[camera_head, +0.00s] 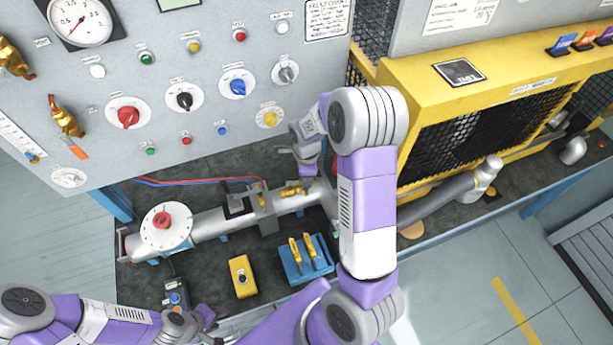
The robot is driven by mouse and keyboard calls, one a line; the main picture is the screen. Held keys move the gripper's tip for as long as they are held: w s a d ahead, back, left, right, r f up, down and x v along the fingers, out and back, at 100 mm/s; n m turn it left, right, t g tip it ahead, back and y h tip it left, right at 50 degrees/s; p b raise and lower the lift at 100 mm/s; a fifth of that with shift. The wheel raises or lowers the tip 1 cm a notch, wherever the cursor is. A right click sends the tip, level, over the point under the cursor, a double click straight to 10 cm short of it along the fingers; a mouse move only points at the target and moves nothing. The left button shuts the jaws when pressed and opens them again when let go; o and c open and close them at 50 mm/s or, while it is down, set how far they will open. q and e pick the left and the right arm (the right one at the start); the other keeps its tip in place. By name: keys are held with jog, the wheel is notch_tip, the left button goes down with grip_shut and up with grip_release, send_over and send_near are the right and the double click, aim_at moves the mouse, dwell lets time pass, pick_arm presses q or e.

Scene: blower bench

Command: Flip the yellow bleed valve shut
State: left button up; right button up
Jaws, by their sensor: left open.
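A grey pipe (212,224) lies along the bench. It carries small yellow valve parts (292,190) near its right end, likely the yellow bleed valve; its lever position is too small to tell. My right arm reaches over the bench, and its gripper (307,170) points down just above and beside these yellow parts. Its fingers are mostly hidden by the wrist, so I cannot tell whether it is open or touches the valve. My left gripper (208,325) is open and empty at the bench's front edge, well away from the pipe.
A white dial with a red knob (164,220) sits on the pipe's left end. A blue block with yellow handles (291,268) and a yellow box (242,276) stand in front. The grey control panel (205,60) rises behind, and a yellow blower housing (440,90) stands right.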

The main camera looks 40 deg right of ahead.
grip_shut()
